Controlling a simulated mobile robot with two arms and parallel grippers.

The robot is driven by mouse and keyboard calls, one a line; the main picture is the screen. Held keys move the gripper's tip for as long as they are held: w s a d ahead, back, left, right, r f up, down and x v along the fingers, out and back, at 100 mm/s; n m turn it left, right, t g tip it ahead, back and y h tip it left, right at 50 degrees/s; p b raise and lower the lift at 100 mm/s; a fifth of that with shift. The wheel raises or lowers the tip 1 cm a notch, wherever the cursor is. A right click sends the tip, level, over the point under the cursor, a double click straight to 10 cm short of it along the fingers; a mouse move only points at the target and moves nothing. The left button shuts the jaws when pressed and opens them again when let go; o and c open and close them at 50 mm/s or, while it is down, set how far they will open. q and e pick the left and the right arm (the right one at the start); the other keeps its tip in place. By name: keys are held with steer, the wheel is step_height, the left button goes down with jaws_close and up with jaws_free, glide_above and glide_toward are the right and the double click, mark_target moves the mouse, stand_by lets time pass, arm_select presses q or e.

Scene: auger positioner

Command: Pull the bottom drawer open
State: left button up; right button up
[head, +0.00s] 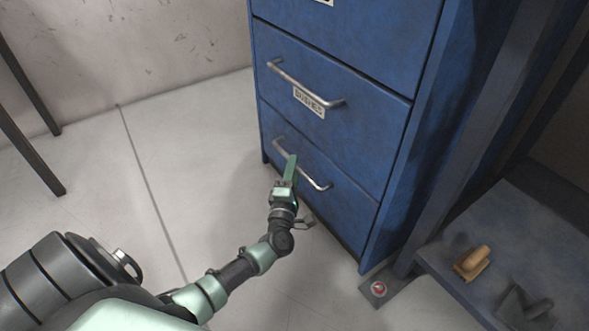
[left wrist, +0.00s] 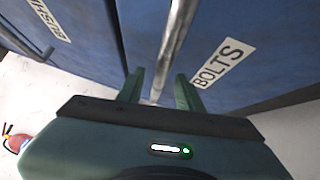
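The bottom drawer (head: 345,207) of the blue cabinet looks flush with the front. Its silvery bar handle (head: 319,184) is partly hidden by my left gripper (head: 291,165) in the head view. In the left wrist view, the handle (left wrist: 174,45) runs down toward the gap between the fingers of my left gripper (left wrist: 160,92). The fingers are apart, with visible space around the bar. A "BOLTS" label (left wrist: 223,63) is on the drawer front to the right. Whether a finger touches the handle I cannot tell. My right gripper is out of view.
The drawer above (head: 350,120) has its own bar handle and a label. A grey bench (head: 440,265) with a wooden-handled tool (head: 473,262) stands at the right. A red button (head: 379,288) sits near the cabinet's foot. The floor (head: 190,180) left of the cabinet is clear.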

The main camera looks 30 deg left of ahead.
arm_select(q)
steer(key=shift+x, duration=0.9)
jaws_close()
stand_by(0.8)
